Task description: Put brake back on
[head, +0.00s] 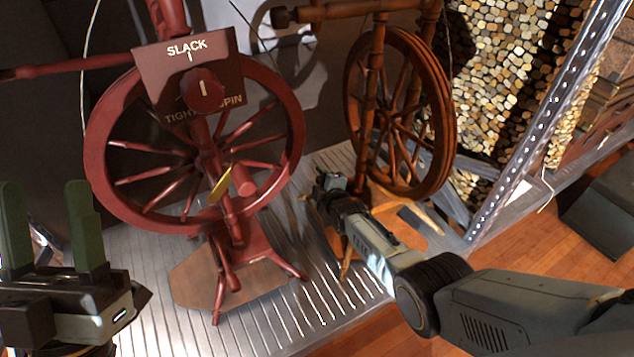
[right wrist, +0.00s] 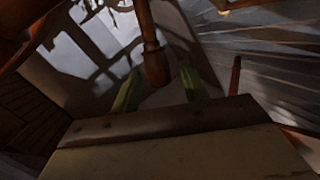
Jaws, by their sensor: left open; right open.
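A dark red spinning wheel (head: 104,182) stands upright on the ribbed metal platform. Its panel (head: 155,80) reads "SLACK" at the top and "TIGHT" and "SPIN" lower down, with a round red knob (head: 203,91) whose pale mark points up. A small yellow piece (head: 220,185) sits low in front of the wheel. I cannot tell which part is the brake. My left gripper (head: 45,228) is open and empty at the left, fingers up, apart from the wheel. My right gripper (head: 328,180) is open, low between the two wheels; its green fingers show in the right wrist view (right wrist: 157,88).
A brown spinning wheel (head: 443,120) stands behind my right arm. In the right wrist view, a turned wooden post (right wrist: 154,62) shows between the fingers, and a wooden board (right wrist: 170,120) fills the foreground. A metal frame (head: 548,110) and stacked logs (head: 500,45) are at right.

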